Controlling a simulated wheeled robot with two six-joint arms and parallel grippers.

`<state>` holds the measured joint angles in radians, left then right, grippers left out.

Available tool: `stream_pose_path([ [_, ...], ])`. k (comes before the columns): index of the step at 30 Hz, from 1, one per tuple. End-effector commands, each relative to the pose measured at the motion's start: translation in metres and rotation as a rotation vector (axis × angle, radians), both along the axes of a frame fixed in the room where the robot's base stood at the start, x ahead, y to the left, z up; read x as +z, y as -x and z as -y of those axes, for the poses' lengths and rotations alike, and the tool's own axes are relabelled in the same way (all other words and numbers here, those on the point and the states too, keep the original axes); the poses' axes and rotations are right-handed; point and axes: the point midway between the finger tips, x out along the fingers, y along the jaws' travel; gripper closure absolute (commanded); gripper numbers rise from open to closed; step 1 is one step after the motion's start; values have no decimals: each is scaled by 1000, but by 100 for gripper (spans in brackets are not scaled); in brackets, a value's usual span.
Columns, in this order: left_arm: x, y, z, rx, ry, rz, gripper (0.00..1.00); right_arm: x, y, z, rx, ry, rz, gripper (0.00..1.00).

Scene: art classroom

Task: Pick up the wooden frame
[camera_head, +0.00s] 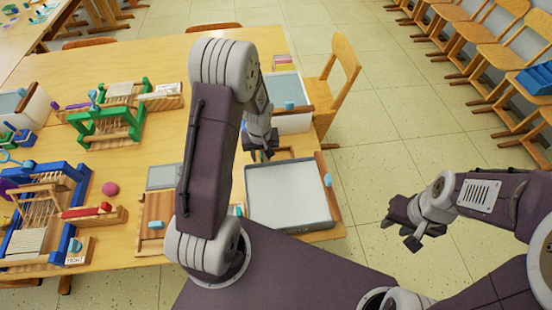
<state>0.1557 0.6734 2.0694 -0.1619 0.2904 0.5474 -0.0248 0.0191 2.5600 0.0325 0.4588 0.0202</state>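A thin wooden edge (291,153), which may be part of the wooden frame, shows at the back of a grey-rimmed tray (290,227) near the table's right edge. I cannot tell whether it is a separate piece. My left gripper (262,155) points down just left of this edge. Its fingers are small and dark, and I cannot tell whether they are apart or touch anything. My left arm hides part of the table. My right gripper (401,234) is open and empty over the floor, right of the table.
A green loom (110,127) and a blue loom (45,215) stand on the left of the wooden table (150,48). A pink ball (110,188) lies between them and my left arm. A wooden chair (336,80) stands at the table's right side.

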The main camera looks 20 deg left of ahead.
Motion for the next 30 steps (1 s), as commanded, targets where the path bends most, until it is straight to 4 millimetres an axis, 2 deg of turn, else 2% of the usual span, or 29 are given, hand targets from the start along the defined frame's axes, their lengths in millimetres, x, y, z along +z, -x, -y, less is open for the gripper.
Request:
stream_pose_path([
  [1, 0, 0, 0, 0, 0, 0, 68, 0, 0, 0, 0, 0, 0, 65],
  [4, 0, 0, 0, 0, 0, 0, 96, 0, 0, 0, 0, 0, 0, 65],
  [5, 0, 0, 0, 0, 0, 0, 100, 0, 0, 0, 0, 0, 0, 65],
  [14, 1, 0, 0, 0, 0, 0, 100, 0, 0, 0, 0, 0, 0, 65],
  [19, 12, -1, 0, -1, -1, 3, 100, 3, 0, 0, 0, 0, 0, 65],
  [23, 37, -1, 0, 0, 0, 4, 100, 8, 0, 0, 0, 0, 0, 65],
  [30, 100, -2, 0, 0, -1, 8, 100, 18, 0, 0, 0, 0, 0, 65],
])
